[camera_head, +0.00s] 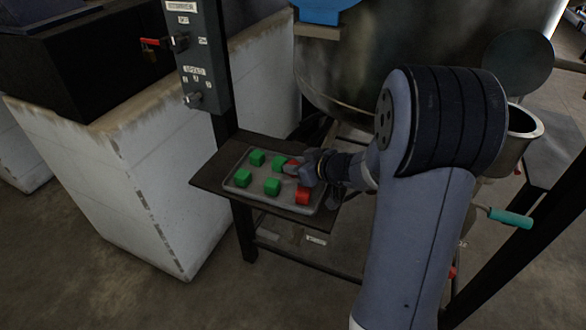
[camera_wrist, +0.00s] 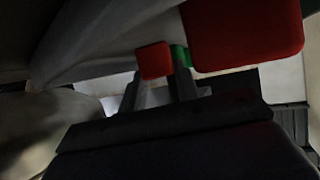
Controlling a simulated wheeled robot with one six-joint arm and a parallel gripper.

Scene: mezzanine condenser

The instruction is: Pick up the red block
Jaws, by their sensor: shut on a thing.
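My gripper (camera_head: 296,168) is low over the back right part of the tray (camera_head: 231,187), shut on a red block (camera_head: 291,164). Its fingers partly cover that block in the head view. In the wrist view the held red block (camera_wrist: 154,61) shows at the fingertips. Whether it touches the tray cannot be told. A second red block (camera_head: 303,196) sits at the tray's front right, beside the gripper. A large red block (camera_wrist: 246,34) fills the upper right of the wrist view, close to the camera.
Several green blocks (camera_head: 271,187) stand on the tray, mostly left of my gripper; one (camera_wrist: 181,55) shows behind the fingers in the wrist view. The tray lies on a dark table (camera_head: 208,178). A control post (camera_head: 207,70) rises behind it, and a large metal vessel (camera_head: 345,75) stands at the back.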

